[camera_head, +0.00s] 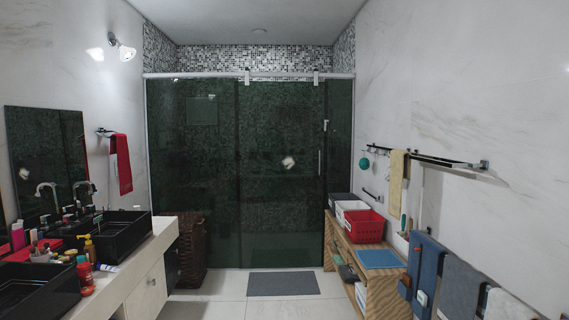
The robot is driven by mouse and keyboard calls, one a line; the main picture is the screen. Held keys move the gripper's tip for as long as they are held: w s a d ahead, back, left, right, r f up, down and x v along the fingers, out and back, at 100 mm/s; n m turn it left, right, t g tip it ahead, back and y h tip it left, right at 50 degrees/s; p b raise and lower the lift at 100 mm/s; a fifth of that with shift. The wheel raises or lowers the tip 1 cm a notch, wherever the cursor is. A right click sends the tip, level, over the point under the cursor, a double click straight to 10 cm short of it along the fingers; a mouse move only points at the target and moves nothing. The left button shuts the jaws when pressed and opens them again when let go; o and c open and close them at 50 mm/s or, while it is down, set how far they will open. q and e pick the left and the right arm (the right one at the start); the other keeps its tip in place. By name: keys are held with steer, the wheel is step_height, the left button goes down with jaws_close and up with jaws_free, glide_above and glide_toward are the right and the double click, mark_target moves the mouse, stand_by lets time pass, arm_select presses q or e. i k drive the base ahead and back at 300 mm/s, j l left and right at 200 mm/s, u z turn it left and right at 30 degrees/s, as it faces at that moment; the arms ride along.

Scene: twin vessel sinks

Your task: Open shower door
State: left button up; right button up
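The shower door (281,165) is a dark green glass sliding panel at the far end of the room. It hangs from a white top rail (200,75) by rollers and looks shut. A slim vertical handle (320,162) shows near its right side. A fixed glass panel (190,150) stands to its left. Neither of my grippers shows in the head view.
A grey mat (283,284) lies before the door on clear floor. A sink counter (115,275) runs along the left, with a dark wicker basket (190,255) beyond it. A wooden bench (352,250) with a red basket (365,227) stands on the right.

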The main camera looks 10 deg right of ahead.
mark_target(281, 140)
steer(key=i+z, duration=0.3)
steer(key=i+l+u, duration=0.1)
steer(key=i, duration=2.35)
steer(key=i+z, duration=0.1)
steer(key=i, duration=1.2)
steer(key=i+j+z, duration=0.15)
steer(key=i, duration=0.45)
steer(key=i+j, duration=0.1)
steer(key=i, duration=0.55)
steer(key=z, duration=0.05)
